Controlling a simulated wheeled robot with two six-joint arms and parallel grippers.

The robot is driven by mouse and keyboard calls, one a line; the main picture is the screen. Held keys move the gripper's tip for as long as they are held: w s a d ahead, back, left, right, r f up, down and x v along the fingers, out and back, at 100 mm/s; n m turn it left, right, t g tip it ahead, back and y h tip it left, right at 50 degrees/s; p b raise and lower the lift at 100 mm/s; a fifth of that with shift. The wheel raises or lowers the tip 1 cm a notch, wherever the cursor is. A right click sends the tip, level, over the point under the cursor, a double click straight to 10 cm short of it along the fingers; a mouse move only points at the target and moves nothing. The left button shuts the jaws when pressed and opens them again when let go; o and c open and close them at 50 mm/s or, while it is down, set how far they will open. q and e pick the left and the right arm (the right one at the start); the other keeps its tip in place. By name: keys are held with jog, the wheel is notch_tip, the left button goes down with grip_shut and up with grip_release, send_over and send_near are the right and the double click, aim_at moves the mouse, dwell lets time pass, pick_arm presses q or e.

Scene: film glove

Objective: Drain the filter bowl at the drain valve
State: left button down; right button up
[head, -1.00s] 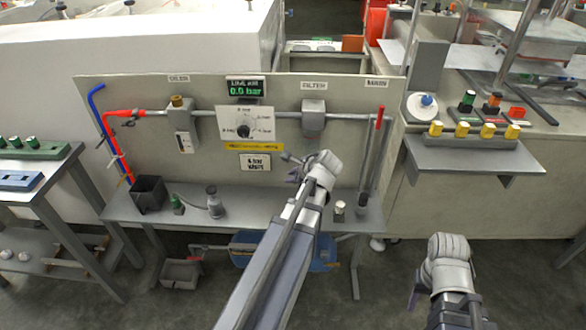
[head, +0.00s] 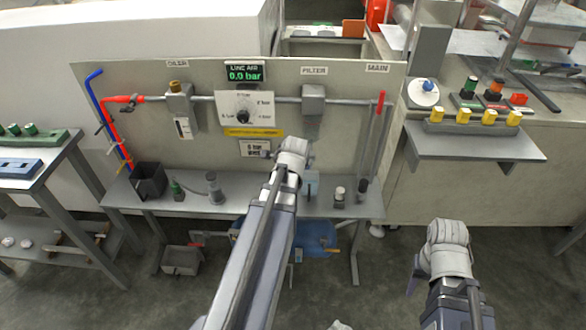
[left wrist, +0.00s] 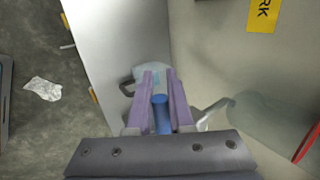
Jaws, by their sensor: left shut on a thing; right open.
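The filter (head: 313,94) is a grey head on the pipe under the FILTER label, with a pale, translucent bowl (head: 312,126) below it. My left gripper, seen clearly in the left wrist view (left wrist: 160,82), is shut on a blue piece (left wrist: 161,116). I cannot tell whether that piece is the drain valve. A light-blue vessel (left wrist: 152,77) with a dark handle shows beyond the fingertips. In the head view a light-blue vessel (head: 311,186) stands on the shelf below the filter; my left wrist hides the left fingers there. My right gripper (head: 414,276) is open and empty, low on the right.
The grey shelf (head: 240,204) carries a black bin (head: 148,180) and several small parts. The air display (head: 244,73) reads 0.0 bar. A regulator panel (head: 244,108) is left of the filter. A red-topped rod (head: 380,105) stands right. Floor by my right arm is clear.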

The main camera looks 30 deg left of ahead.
pick_arm(q)
jog(key=c, duration=0.8)
grip_release()
jog(key=shift+r, duration=0.1)
jog(key=p+v, duration=0.6)
jog(key=v, duration=0.1)
jog(key=shift+s+d+r, duration=0.15)
jog(key=shift+s+r, duration=0.05)
jog(key=shift+r, duration=0.1)
